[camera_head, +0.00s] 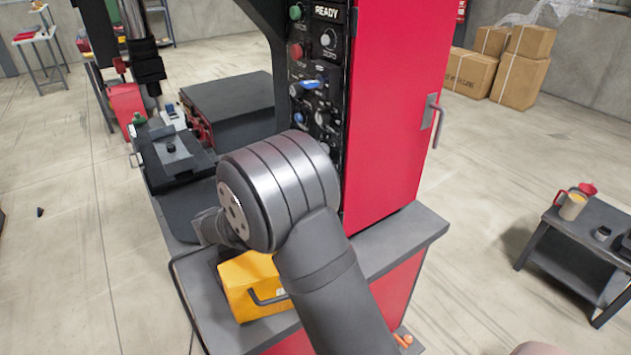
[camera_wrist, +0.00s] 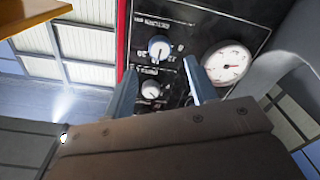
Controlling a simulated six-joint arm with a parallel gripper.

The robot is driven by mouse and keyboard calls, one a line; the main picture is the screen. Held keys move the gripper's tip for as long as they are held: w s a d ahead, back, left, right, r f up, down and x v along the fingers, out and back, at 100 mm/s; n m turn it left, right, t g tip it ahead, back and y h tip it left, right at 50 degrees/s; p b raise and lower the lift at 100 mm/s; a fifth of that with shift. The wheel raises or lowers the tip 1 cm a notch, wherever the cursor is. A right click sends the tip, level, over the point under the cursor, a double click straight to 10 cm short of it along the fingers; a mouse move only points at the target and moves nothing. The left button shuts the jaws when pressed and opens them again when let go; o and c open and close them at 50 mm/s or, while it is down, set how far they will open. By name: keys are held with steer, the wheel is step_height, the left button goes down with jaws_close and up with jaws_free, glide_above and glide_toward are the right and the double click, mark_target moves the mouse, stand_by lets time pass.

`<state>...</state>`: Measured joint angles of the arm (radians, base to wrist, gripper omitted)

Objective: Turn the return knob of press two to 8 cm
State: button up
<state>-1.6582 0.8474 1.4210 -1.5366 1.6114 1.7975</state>
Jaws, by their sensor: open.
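The return knob (camera_wrist: 159,48) shows in the wrist view as a blue and white round knob on the black panel, under a partly readable "RETURN" label. Printed numbers stand around it; its exact setting is too small to read. My gripper (camera_wrist: 160,67) is open, with one finger on the left and one on the right. The knob appears between and just beyond the fingertips; contact cannot be told. In the head view, the press's control panel (camera_head: 308,72) carries several knobs and buttons; my arm covers its lower part and hides my fingers.
A second pale knob (camera_wrist: 151,90) sits just below the return knob, between the fingers. A round white gauge (camera_wrist: 228,65) is close to the right finger. The red cabinet (camera_head: 395,100) has a door handle. A yellow box (camera_head: 245,285) stands below my arm on the grey ledge.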

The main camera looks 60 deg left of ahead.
steer(key=w, duration=0.7)
steer(key=shift+s+a, duration=0.1)
steer(key=c, duration=1)
